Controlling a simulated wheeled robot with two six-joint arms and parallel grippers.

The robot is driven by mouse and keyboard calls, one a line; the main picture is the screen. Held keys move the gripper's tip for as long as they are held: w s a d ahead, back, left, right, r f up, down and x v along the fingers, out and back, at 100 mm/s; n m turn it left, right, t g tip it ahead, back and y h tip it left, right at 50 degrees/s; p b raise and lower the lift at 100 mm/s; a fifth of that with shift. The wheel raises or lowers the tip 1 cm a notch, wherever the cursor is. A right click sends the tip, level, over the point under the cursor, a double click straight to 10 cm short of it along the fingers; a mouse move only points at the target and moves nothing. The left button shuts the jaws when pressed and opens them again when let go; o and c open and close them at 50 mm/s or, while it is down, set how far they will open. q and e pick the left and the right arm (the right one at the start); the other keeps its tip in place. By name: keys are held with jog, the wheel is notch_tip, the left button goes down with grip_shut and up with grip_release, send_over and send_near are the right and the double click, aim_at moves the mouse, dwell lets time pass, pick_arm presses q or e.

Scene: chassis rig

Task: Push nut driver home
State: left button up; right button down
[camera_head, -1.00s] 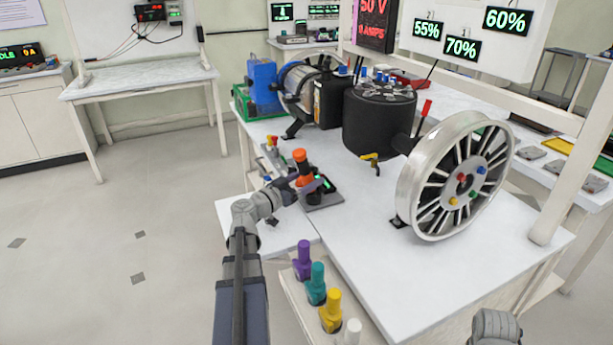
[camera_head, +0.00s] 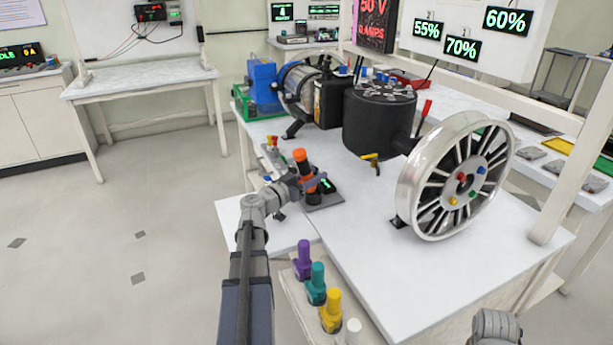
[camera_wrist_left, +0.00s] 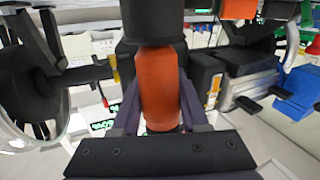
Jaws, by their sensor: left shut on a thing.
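The orange nut driver (camera_head: 300,157), with dark parts, stands about upright at a small dark base plate (camera_head: 325,201) on the left side of the white table. My left gripper (camera_head: 308,184) is around its lower part. In the left wrist view the gripper (camera_wrist_left: 158,112) is shut on the orange body (camera_wrist_left: 157,82), one finger on each side. The driver's lower tip is hidden, so its seating cannot be told. Only a grey part of my right arm shows at the bottom right; its gripper is out of view.
Purple (camera_head: 303,261), teal (camera_head: 316,285) and yellow (camera_head: 331,312) handled pieces stand in a row at the near edge. A spoked wheel (camera_head: 426,190) and a black drum (camera_head: 378,126) stand to the right. The near middle of the white table (camera_head: 365,262) is clear.

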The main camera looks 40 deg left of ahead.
pick_arm(q)
grip_shut()
pick_arm(e)
jog(key=shift+r, duration=0.1)
dwell(0.3)
